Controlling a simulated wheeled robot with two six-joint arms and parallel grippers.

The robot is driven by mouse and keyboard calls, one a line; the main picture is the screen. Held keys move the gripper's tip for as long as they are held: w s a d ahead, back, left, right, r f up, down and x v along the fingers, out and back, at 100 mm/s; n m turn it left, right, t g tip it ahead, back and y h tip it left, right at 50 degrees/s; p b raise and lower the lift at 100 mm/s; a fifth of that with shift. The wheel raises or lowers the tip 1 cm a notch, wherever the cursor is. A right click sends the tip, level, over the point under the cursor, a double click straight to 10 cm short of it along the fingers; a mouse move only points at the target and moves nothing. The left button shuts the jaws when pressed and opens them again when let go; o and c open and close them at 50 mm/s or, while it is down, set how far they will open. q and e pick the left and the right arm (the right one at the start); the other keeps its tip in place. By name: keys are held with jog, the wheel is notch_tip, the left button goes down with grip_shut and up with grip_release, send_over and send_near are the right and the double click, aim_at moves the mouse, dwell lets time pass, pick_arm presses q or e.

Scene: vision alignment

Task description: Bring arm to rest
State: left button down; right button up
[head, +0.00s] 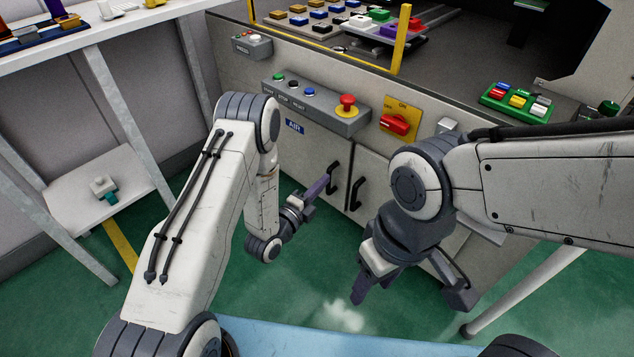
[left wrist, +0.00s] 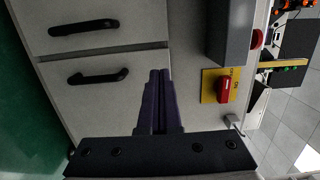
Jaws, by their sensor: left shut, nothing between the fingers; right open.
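My left gripper (head: 320,186) is shut and empty in front of the grey machine cabinet (head: 262,75), near the black door handles (head: 333,178). In the left wrist view its two purple fingers (left wrist: 159,80) lie together with nothing between them. My right gripper (head: 408,292) is open and empty, pointing down over the green floor at the right of centre. Its two fingers are wide apart.
The cabinet front has a red emergency button (head: 347,104) and a red rotary switch (head: 395,124) on a yellow plate. A green tray (head: 514,101) with coloured blocks sits on the cabinet top. A white shelf table (head: 95,60) stands left. Green floor (head: 300,270) is open below.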

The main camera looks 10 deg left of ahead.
pick_arm(q)
jog(key=shift+v, duration=0.95)
jog(key=s+d+r+n+g+y+p, duration=0.2)
jog(key=s+d+r+n+g+y, duration=0.15)
jog(key=d+r+n+g, duration=0.45)
jog(key=s+a+r+n+g+y+p, duration=0.3)
jog(key=s+r, duration=0.4)
jog(key=s, duration=0.7)
jog(key=s+a+r+n+g+y, duration=0.15)
jog(key=s+r+n+g, duration=0.45)
jog(key=s, duration=0.8)
notch_tip(320, 180, up, 36)
jog(key=t+p, duration=0.1)
jog(key=p, duration=3.5)
jog(key=shift+a+r+m+h, duration=0.25)
jog(key=shift+a+m+h, duration=0.05)
jog(key=shift+a, duration=0.1)
